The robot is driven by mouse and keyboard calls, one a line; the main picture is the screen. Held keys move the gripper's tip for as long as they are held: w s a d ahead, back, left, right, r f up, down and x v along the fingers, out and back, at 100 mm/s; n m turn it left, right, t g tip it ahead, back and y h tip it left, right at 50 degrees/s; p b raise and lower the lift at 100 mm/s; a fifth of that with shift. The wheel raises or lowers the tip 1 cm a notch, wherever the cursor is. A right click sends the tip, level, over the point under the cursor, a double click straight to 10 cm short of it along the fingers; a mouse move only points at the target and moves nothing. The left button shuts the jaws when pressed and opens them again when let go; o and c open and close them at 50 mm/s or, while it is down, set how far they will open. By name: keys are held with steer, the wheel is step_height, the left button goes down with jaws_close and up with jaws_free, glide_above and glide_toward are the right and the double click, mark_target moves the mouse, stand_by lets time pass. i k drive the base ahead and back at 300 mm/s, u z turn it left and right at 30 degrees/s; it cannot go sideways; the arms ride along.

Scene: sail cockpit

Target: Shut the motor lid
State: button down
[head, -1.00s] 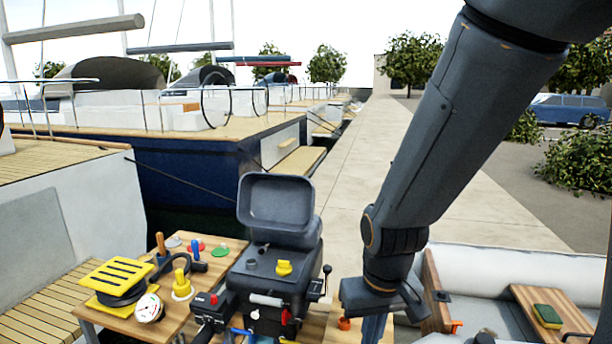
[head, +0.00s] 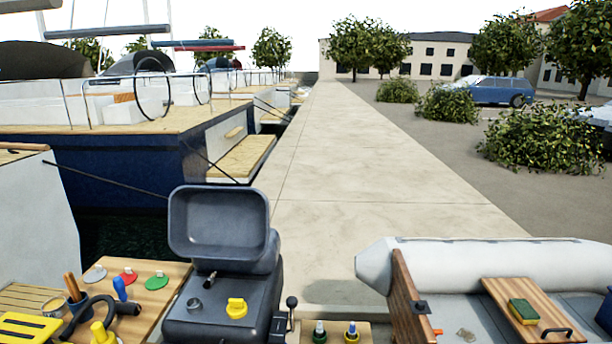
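The motor lid (head: 218,222) is a dark grey, hollow cover with rounded corners. It stands raised at the back of the motor (head: 215,318), with its inner side facing me. The top of the motor is uncovered and shows a yellow cap (head: 236,308) and a small dark round fitting. A short dark rod stands just below the lid's lower edge. My gripper and arm are out of the head view.
Left of the motor is a wooden table (head: 158,286) with coloured discs, a tool cup and yellow items. A lever (head: 291,302) stands at the motor's right. Farther right are two small bottles and an inflatable dinghy (head: 460,255). The pavement behind is clear.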

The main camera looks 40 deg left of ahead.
mark_target(231, 223)
steer(key=z, duration=1.7)
steer(key=k, duration=2.05)
steer(key=u, duration=1.45)
